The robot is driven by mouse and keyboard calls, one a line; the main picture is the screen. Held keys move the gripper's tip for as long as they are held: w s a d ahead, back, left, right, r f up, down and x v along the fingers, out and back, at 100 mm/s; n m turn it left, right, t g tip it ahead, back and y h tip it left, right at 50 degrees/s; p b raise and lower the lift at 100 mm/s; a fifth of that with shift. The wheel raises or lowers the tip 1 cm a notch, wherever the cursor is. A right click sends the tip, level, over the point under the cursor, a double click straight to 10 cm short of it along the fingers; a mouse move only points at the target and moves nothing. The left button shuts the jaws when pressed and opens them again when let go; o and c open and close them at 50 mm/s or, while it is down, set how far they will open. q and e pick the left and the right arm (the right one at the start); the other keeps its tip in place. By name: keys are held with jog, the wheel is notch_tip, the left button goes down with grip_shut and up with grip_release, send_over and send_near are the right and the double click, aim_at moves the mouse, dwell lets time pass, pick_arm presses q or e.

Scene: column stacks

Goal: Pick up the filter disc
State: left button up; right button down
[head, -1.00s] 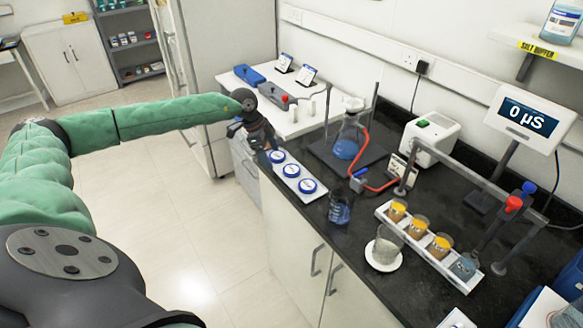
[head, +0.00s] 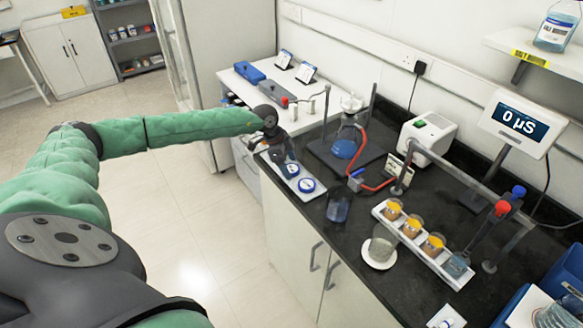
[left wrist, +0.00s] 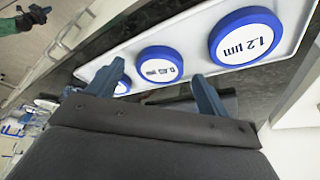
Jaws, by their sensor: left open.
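Several filter discs, white with blue rims, lie in a row on a white tray at the bench's front edge. In the head view, two show clearly, one nearer me (head: 307,185) and one beside my gripper (head: 290,169); my gripper hides the far end. In the left wrist view, a disc marked 1.2 µm (left wrist: 246,36) is at the right, a smaller-looking labelled disc (left wrist: 160,66) is in the middle, and another is partly behind a finger. My left gripper (head: 282,156) is open and empty above the tray (head: 320,194); its fingers (left wrist: 154,90) stand apart below the middle disc in the picture.
A dark beaker (head: 338,206) stands close to the tray. A clear beaker (head: 381,244) stands on a white round base. The floor left of the bench is open.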

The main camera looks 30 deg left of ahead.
pick_arm(q)
jog(key=shift+f, duration=0.3)
jog(key=shift+c, duration=0.2)
jog(key=c, duration=1)
jog(key=shift+r, duration=0.1)
